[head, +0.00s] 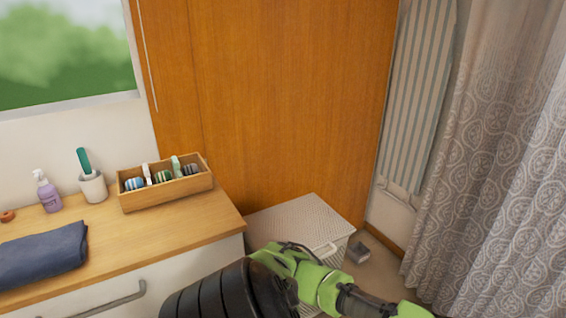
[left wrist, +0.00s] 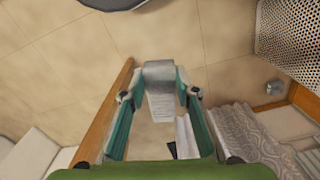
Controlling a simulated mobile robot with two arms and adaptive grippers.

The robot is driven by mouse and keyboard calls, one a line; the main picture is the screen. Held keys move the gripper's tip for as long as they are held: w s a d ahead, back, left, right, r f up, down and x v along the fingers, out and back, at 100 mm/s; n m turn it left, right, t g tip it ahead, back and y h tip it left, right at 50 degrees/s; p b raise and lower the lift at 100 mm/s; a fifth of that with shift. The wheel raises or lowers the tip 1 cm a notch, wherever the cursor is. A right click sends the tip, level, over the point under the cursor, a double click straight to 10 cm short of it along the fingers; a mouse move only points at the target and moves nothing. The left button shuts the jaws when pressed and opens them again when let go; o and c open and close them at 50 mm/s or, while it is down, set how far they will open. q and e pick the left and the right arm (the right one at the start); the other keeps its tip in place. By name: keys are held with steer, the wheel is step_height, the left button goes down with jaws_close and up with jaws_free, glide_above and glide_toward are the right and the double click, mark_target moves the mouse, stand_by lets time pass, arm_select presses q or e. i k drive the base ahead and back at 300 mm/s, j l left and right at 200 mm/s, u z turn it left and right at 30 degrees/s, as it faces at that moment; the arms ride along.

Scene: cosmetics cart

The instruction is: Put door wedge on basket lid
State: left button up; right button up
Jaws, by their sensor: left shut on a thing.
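In the left wrist view, my left gripper (left wrist: 161,80) is shut on a grey, ribbed block that looks like the door wedge (left wrist: 160,100). It is held between the fingertips, above the tiled floor. In the head view my left arm reaches across the bottom, and the gripper and wedge are out of frame. The white woven basket lid (head: 300,218) lies flat on the basket beside the counter, and my arm hides part of the basket's front. Perforated basketwork (left wrist: 292,40) shows at the top right of the wrist view, apart from the wedge. My right gripper is not in view.
A small grey object (head: 360,252) lies on the floor right of the basket. The counter (head: 150,240) holds a wooden box (head: 165,195), a cup, a pump bottle and a folded blue towel. Patterned curtains (head: 500,170) hang at right. The lid's top looks bare.

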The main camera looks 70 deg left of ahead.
mark_target(300, 221)
steer(key=i+j+u, duration=0.3)
steer(key=u, duration=0.15)
steer(key=i+j+u, duration=0.25)
steer(key=u, duration=0.2)
steer(key=i+u, duration=0.85)
steer(key=i+l+u, duration=0.1)
steer(key=i+u, duration=0.2)
steer(key=u, duration=0.15)
steer(key=i+l+u, duration=0.25)
steer(key=u, duration=0.2)
steer(key=i+l+u, duration=0.3)
steer(key=u, duration=0.15)
steer(key=i+l+u, duration=0.2)
steer(key=l+u, duration=0.2)
steer(key=l, duration=0.15)
